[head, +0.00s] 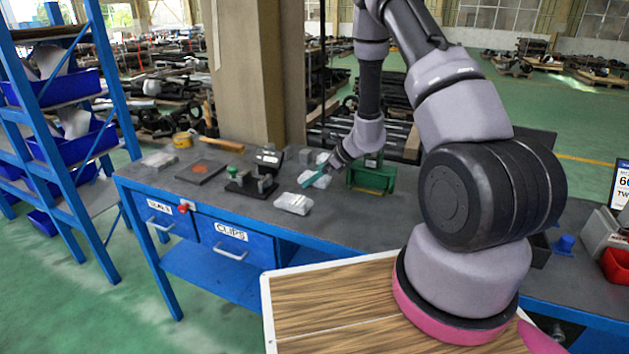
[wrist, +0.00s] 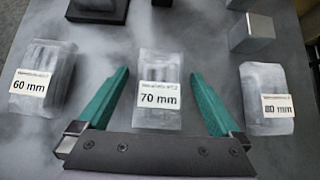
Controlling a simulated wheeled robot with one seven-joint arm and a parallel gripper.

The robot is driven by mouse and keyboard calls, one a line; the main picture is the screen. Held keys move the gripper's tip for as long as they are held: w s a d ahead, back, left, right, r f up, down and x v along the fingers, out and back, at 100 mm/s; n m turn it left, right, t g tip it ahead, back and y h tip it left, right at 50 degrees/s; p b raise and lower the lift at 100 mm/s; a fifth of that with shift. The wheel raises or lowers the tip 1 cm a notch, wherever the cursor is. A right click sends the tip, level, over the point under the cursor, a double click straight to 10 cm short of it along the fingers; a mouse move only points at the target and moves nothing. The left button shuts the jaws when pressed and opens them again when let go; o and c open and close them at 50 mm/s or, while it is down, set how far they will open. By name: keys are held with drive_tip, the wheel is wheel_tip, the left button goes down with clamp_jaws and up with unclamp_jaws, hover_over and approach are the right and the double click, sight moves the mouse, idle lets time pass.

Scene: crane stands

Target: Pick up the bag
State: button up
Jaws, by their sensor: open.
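Three clear bags with white labels lie in a row on the grey bench top in the wrist view. The middle bag reads 70 mm (wrist: 160,75), the left one 60 mm (wrist: 42,75) and the right one 80 mm (wrist: 268,95). My gripper (wrist: 158,72) is open and empty, its teal fingers on either side of the 70 mm bag; contact cannot be told. In the head view my gripper (head: 308,182) is low over the bench by a partly hidden bag (head: 322,181). Another bag (head: 293,203) lies nearer the front edge.
A dark vise-like fixture (head: 252,184) stands left of the bags, and a grey block (head: 305,156) lies behind. A green stand (head: 372,178) is close on the right. Blue drawers (head: 232,243) hang under the bench (head: 225,205). A blue shelf (head: 107,75) stands at left.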

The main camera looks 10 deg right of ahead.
clamp_jaws()
drive_tip(key=shift+r, duration=0.15)
